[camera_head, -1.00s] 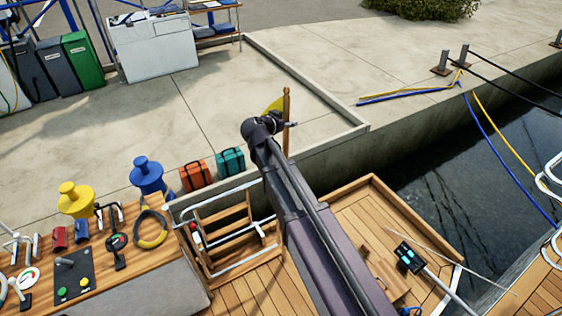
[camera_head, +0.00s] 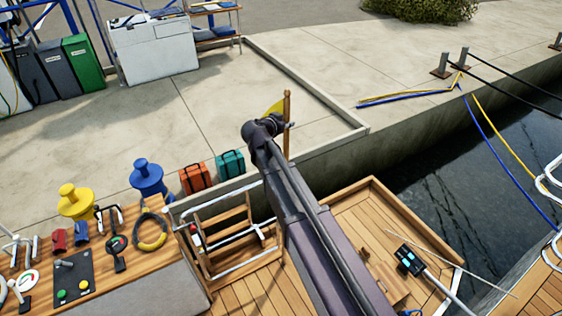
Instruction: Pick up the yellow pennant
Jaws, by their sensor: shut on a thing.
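The yellow pennant (camera_head: 274,107) is on an upright wooden staff (camera_head: 287,104), seen in the head view beyond the end of my arm. Only a small yellow part shows, left of the staff. My gripper (camera_head: 290,125) is at the staff, just below the yellow cloth, and is shut on the pennant's staff. My wrist hides most of the fingers and part of the cloth. The staff's lower part runs down behind my arm, and its foot is hidden.
A wooden ladder-like frame (camera_head: 228,228) with metal rails stands left of my arm. Orange (camera_head: 195,178) and teal (camera_head: 230,165) cases, blue (camera_head: 147,178) and yellow (camera_head: 76,201) winches are further left. Water (camera_head: 440,190) lies right; the quay (camera_head: 230,110) behind is largely clear.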

